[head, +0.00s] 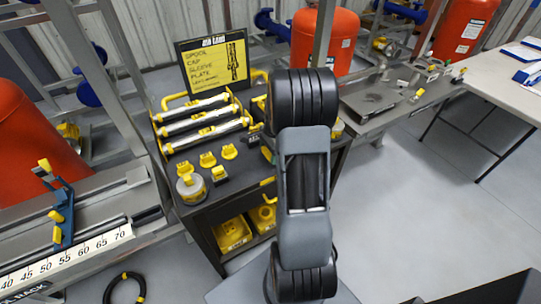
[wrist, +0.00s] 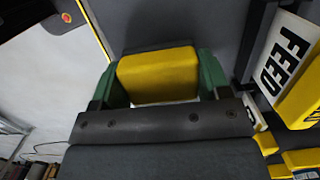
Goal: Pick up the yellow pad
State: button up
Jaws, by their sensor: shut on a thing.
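The yellow pad (wrist: 158,78) is a plain yellow block in the middle of the wrist view. My gripper (wrist: 160,66) has a green finger on each side of the pad, pressed against its left and right ends. The pad's lower part is hidden behind the dark gripper body. In the head view my own arm covers most of the place where the gripper is, so I cannot make out the pad there.
A black cart (head: 199,224) holds several silver tubes with yellow ends (head: 198,121), yellow caps (head: 207,160) and a sign (head: 213,60). A white "FEED" label (wrist: 284,58) is close right of the gripper.

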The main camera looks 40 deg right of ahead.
jog(key=s+a+r, duration=0.2)
jog(key=s+r, duration=0.9)
jog(key=s, duration=0.3)
